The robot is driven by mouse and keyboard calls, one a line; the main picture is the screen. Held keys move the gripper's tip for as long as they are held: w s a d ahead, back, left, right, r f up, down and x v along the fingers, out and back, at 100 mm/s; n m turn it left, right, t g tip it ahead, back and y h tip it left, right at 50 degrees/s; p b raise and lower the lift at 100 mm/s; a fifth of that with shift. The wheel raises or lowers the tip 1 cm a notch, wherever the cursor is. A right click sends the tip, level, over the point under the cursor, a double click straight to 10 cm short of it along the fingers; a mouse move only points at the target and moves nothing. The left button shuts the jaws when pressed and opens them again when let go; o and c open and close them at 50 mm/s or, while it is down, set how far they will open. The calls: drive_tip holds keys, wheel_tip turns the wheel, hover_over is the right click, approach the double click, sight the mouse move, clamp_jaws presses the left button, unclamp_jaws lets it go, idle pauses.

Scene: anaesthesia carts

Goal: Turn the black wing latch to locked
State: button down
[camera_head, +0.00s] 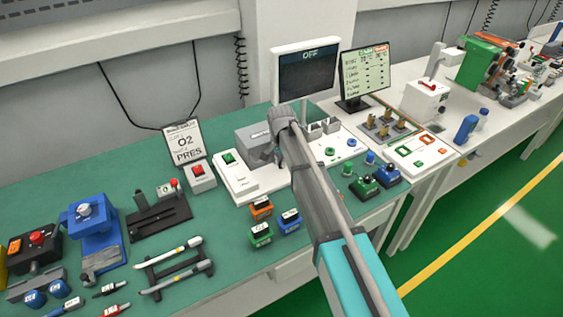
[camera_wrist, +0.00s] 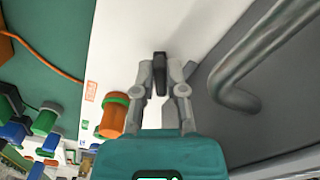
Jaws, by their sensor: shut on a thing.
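In the wrist view the black wing latch (camera_wrist: 160,64) is a small upright black piece standing out from a white panel. My gripper (camera_wrist: 161,75) has its two grey fingers shut on it, one on each side. The fingers cover part of the latch's sides, and I cannot read any locked or unlocked mark beside it. In the head view my arm reaches to the grey box (camera_head: 256,137) on a white base plate (camera_head: 236,185). The latch itself is not discernible there.
In the wrist view a grey body with a bent metal bar (camera_wrist: 233,92) stands close on the right. An orange and green cylinder (camera_wrist: 113,116) is close on the left. In the head view an OFF screen (camera_head: 307,75) stands behind my arm, and small coloured blocks (camera_head: 261,208) lie in front.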

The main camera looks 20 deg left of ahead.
drive_tip(key=shift+s+d+n, duration=0.15)
drive_tip(key=shift+n, duration=1.15)
drive_tip(key=c, duration=0.7)
unclamp_jaws()
